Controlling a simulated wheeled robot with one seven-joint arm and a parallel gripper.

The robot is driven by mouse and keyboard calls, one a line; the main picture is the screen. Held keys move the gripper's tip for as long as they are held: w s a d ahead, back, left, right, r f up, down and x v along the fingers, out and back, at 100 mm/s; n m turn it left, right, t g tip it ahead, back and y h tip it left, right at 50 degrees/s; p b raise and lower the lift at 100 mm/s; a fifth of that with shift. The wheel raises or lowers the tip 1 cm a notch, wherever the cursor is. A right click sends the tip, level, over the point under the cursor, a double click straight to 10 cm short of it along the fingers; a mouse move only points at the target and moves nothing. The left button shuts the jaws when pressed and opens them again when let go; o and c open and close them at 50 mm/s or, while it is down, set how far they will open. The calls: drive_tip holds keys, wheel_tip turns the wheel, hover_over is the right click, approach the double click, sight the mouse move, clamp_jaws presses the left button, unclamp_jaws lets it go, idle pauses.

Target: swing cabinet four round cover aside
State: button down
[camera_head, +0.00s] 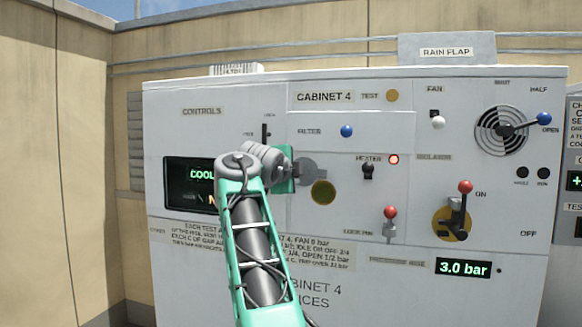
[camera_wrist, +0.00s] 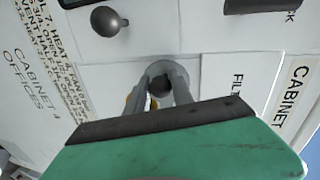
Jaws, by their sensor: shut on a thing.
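Cabinet 4 (camera_head: 420,110) is a white panel straight ahead. The grey round cover (camera_head: 314,172) sits left of its middle, partly behind my gripper (camera_head: 298,171). A dark olive round spot (camera_head: 323,192) shows just below and right of the cover. In the wrist view my gripper (camera_wrist: 163,88) has its two grey fingers closed around a small dark knob (camera_wrist: 160,84) in front of the grey disc. A bit of yellow shows beside the left finger. The fingertips are partly hidden in the head view.
Right of the cover are the black heater switch (camera_head: 368,170), a red-tipped lever (camera_head: 390,214) and the isolator handle (camera_head: 460,210). A blue knob (camera_head: 347,131) is above. A dark display (camera_head: 188,185) is partly behind my arm. The wrist view shows a dark round knob (camera_wrist: 108,21) nearby.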

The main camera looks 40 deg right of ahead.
drive_tip(key=shift+s+d+r, duration=0.1)
drive_tip(key=shift+s+d, duration=0.05)
drive_tip(key=shift+s, duration=0.15)
drive_tip(key=c, duration=1.6)
unclamp_jaws()
drive_tip(key=o, duration=0.3)
drive_tip(key=shift+s+d, duration=0.25)
drive_tip(key=shift+s, duration=0.05)
drive_tip(key=shift+o, duration=1)
drive_tip(key=shift+w+a, duration=0.25)
drive_tip(key=shift+w, duration=0.05)
drive_tip(key=b+v, duration=0.1)
drive_tip(key=v, duration=0.7)
drive_tip(key=shift+s, duration=0.2)
